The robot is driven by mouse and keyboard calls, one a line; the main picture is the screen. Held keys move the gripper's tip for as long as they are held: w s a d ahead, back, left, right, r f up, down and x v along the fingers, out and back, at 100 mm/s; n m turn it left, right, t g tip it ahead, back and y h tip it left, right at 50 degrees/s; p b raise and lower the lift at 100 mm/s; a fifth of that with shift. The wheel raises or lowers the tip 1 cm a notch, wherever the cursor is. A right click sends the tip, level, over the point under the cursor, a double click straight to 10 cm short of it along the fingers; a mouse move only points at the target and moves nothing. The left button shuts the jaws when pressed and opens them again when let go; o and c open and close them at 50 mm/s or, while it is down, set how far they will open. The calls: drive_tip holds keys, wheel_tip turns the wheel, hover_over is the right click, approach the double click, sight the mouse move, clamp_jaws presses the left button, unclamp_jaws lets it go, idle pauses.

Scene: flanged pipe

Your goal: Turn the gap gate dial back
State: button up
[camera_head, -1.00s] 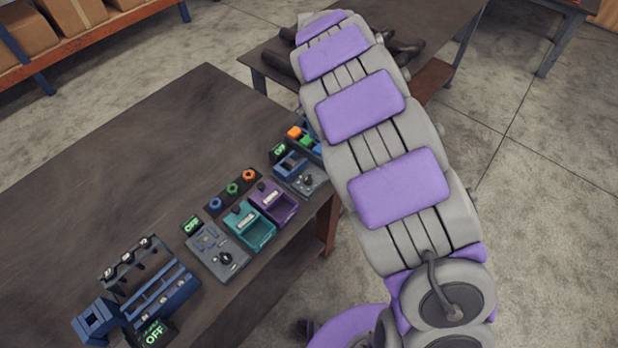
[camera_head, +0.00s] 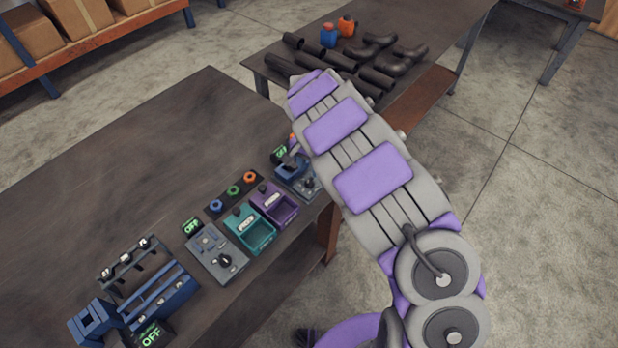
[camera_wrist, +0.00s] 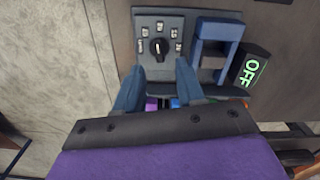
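A black dial (camera_wrist: 158,48) with a pale pointer mark sits on a grey panel (camera_wrist: 145,22) with several small labels around it in the wrist view. The pointer looks roughly upright in that picture. The panel also shows in the head view (camera_head: 312,194), partly covered by my arm. A blue frame (camera_wrist: 228,30) stands beside the dial, and a display (camera_wrist: 252,70) reads OFF in green. My gripper (camera_wrist: 160,66) has two blue fingers spread apart just short of the dial, with nothing between them. The head view hides my gripper behind the arm.
A second grey panel with a dial (camera_head: 225,261), teal bin (camera_head: 262,236), purple bin (camera_head: 286,212) and ring rack (camera_head: 232,190) line the table edge. A blue fixture (camera_head: 158,298) stands nearer. The table's left side is clear. Another table behind holds dark pipes (camera_head: 318,67).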

sight(309, 179)
drive_tip(key=shift+f+b, duration=0.3)
drive_tip(key=shift+f, duration=2.45)
drive_tip(key=shift+c, duration=0.2)
clamp_jaws()
